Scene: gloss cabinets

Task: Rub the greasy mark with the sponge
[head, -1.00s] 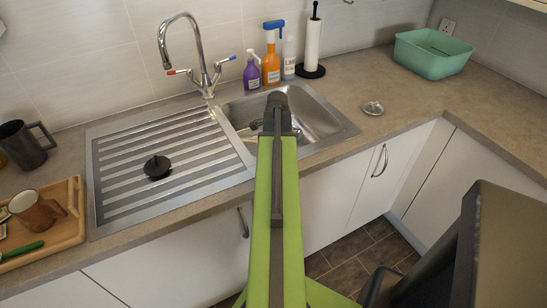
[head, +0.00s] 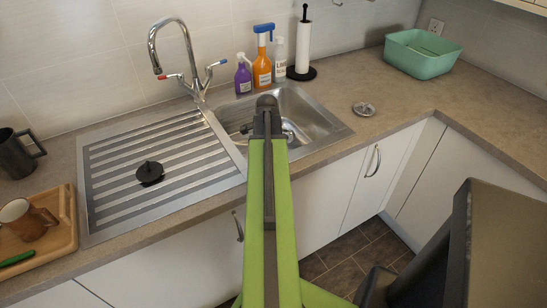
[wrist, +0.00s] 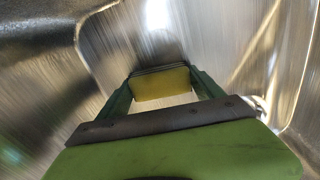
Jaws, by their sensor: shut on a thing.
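My gripper (wrist: 162,78) is shut on a yellow sponge (wrist: 162,86), seen between its two green fingers in the wrist view. It is down inside the steel sink basin (wrist: 110,45), and the metal behind it is streaked and blurred. I cannot tell whether the sponge touches the basin. In the head view my arm reaches over the sink (head: 315,112) and hides the sponge. I cannot make out the greasy mark in either view; the arm and gripper cover part of the basin.
A tap (head: 190,75) rises behind the sink. Purple (head: 243,77), orange (head: 262,68) and white bottles (head: 279,62) and a paper roll (head: 303,45) stand behind it. A black plug (head: 150,172) lies on the drainer. A teal tub (head: 420,58) is right; a wooden tray (head: 62,205) is left.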

